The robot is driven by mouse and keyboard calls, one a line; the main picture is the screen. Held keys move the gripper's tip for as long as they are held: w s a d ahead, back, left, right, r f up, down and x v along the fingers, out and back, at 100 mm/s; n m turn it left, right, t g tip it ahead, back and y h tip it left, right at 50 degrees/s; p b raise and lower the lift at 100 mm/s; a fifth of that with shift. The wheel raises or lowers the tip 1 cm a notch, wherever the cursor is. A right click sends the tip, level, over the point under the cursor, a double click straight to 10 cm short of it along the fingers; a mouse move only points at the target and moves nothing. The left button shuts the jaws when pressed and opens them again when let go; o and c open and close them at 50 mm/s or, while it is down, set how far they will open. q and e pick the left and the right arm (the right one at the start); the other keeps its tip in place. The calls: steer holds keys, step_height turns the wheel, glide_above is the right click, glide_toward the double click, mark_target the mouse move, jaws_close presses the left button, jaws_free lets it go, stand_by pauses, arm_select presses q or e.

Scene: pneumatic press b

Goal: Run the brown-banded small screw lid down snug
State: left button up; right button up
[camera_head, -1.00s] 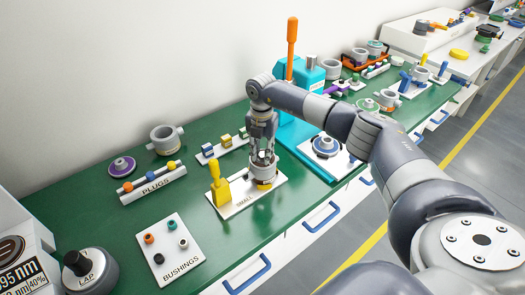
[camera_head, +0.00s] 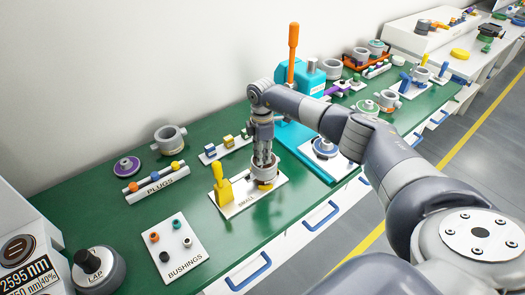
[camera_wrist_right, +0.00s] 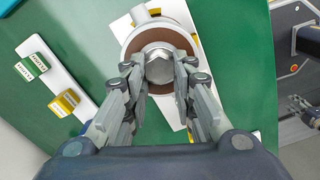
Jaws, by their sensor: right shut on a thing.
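The small screw lid (camera_wrist_right: 160,33) shows in the right wrist view as a round brown-banded disc with a raised grey hex at its middle. It sits on a grey round body (camera_head: 263,181) on a white plate marked SMALL (camera_head: 240,206). My right gripper (camera_wrist_right: 159,72) points down from above, its fingers shut on the hex from both sides. In the head view the same gripper (camera_head: 264,161) hides most of the lid. The lid looks level. I cannot tell how tight its thread is. My left gripper is not in view.
A yellow upright tool (camera_head: 222,185) stands close left of the body on the same plate. A teal press (camera_head: 305,78) with an orange lever is behind right. PLUGS rack (camera_head: 158,183) and BUSHINGS board (camera_head: 170,250) lie left. Bare green bench (camera_head: 215,230) lies in front.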

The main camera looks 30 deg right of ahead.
steer(key=shift+w+d+r+m+p, duration=0.1)
steer(key=shift+w+r+m+p, duration=0.25)
steer(key=shift+m, duration=0.65)
steer(key=o, duration=0.9)
steer(key=shift+o, duration=0.8)
steer(key=shift+s, duration=0.1)
steer(key=shift+s+f, duration=0.1)
step_height(320, 180, up, 12)
